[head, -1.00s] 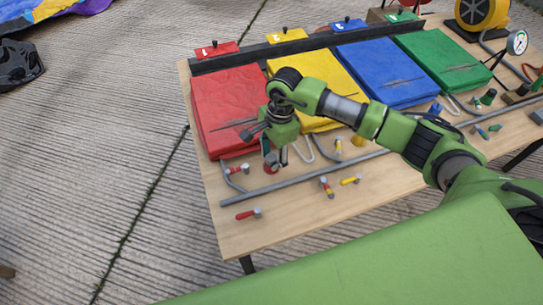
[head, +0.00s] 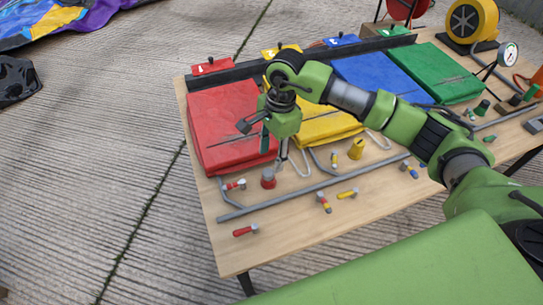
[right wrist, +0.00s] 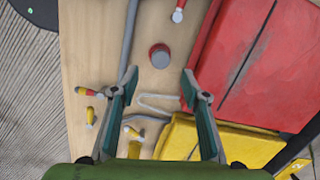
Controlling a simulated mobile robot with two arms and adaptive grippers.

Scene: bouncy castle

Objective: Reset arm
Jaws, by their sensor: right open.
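My right gripper (head: 275,145) is above the wooden table (head: 240,252), over the inner edge of the red folded mat (head: 232,122). In the right wrist view the gripper (right wrist: 160,82) is open, its two fingers apart with nothing between them. A red and grey round knob (head: 268,178) stands upright on the table just below the gripper; it also shows ahead of the fingertips in the right wrist view (right wrist: 160,56). The right arm hides part of the yellow folded mat (head: 325,125). My left gripper does not show.
Blue (head: 385,75) and green (head: 437,70) folded mats lie farther along the table. A grey rail (head: 315,187) and small red and yellow valves (head: 324,202) lie near the front. A gauge (head: 508,54) and yellow blower (head: 470,20) stand at the far right.

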